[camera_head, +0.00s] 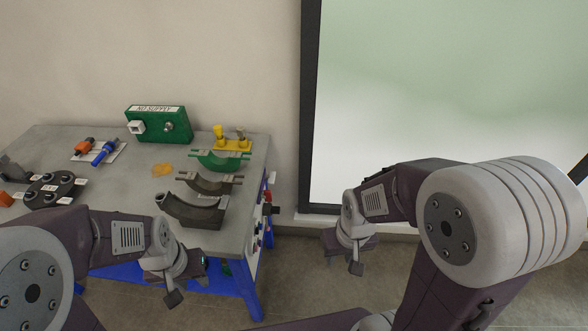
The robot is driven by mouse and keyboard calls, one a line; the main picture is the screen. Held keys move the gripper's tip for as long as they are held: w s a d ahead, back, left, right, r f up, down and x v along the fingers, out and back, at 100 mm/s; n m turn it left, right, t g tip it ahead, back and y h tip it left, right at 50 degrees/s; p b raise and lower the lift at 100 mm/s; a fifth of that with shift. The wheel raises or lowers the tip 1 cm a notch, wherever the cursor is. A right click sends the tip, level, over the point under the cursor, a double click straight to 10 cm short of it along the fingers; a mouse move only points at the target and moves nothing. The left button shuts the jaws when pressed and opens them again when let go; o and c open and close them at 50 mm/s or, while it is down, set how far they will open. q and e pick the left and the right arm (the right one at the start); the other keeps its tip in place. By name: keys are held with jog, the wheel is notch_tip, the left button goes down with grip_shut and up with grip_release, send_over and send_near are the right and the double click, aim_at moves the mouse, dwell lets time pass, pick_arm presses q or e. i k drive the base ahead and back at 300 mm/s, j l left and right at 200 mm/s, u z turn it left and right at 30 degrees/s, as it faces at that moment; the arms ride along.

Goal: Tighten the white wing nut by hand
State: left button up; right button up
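I cannot make out the white wing nut for certain. Small fittings, some of them pale or red, sit on the right side panel (254,246) of the cart (133,174), too small to tell apart. My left gripper (188,290) hangs in front of the cart's front edge, apart from the fittings. Its fingers look spread and hold nothing that I can see. My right gripper (343,262) hangs over the floor to the right of the cart, clear of it. Its fingers are apart and empty.
Open floor (300,290) lies between the cart and my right arm.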

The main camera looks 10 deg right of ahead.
aim_at(270, 178)
jog(key=k+l, duration=0.1)
jog(key=l, duration=0.25)
jog(key=i+u, duration=0.15)
jog(key=u, duration=0.25)
jog(key=i+l+u, duration=0.15)
jog(key=u, duration=0.2)
jog(key=i+l+u, duration=0.15)
jog(key=u, duration=0.25)
